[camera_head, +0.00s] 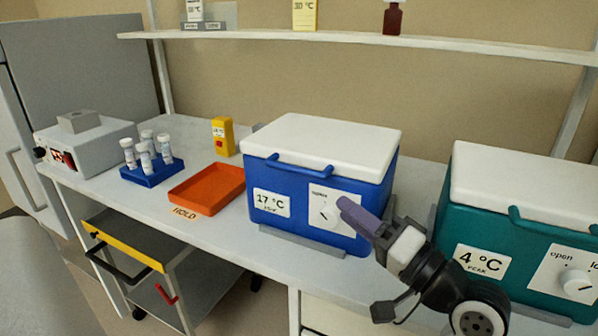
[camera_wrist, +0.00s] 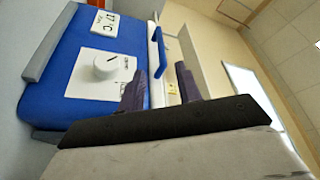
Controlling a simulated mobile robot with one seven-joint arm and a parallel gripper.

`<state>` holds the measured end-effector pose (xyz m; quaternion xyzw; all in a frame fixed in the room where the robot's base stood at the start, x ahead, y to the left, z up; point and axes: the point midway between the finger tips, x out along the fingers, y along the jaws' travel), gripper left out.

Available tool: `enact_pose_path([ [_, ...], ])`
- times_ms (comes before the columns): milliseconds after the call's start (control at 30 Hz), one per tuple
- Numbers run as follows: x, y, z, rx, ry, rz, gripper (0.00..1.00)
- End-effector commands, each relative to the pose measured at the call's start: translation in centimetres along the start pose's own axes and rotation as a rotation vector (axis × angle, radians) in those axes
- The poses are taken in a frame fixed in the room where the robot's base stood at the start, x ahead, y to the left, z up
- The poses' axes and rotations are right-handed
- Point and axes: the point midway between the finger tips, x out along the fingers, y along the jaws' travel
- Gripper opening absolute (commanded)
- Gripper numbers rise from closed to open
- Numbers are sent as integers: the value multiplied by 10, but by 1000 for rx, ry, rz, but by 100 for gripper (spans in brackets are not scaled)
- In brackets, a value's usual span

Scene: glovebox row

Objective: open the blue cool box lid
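The blue cool box (camera_head: 300,205) stands on the bench with its white lid (camera_head: 325,140) down. A blue bar handle (camera_head: 300,166) runs along the lid's front edge. The front bears a 17 °C label (camera_head: 272,203) and a white dial (camera_head: 327,213); its setting is too small to read surely. My gripper (camera_head: 352,214) is in front of the box's right side, near the dial panel. In the wrist view, my gripper (camera_wrist: 162,80) has its fingers apart. The handle (camera_wrist: 157,50) appears between them; depth is unclear, and I see no grip. The dial (camera_wrist: 110,66) lies to their left.
A teal 4 °C cool box (camera_head: 520,215) stands close on the right. Left of the blue box are an orange tray (camera_head: 207,190), a yellow device (camera_head: 223,136), a blue tube rack (camera_head: 152,173) and a grey machine (camera_head: 85,145). A shelf (camera_head: 350,42) runs above.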

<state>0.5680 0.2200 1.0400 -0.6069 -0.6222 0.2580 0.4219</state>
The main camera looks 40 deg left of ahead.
Motion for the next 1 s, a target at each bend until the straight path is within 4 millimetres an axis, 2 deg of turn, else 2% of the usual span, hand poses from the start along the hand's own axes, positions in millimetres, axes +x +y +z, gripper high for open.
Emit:
enact_pose_path([
  [300,68,-3,0,0,-4,-2,34],
  [500,103,-3,-1,-2,-1,-2,34],
  [700,121,-1,0,-2,1,-1,34],
  [1000,124,0,0,-3,1,-1,34],
])
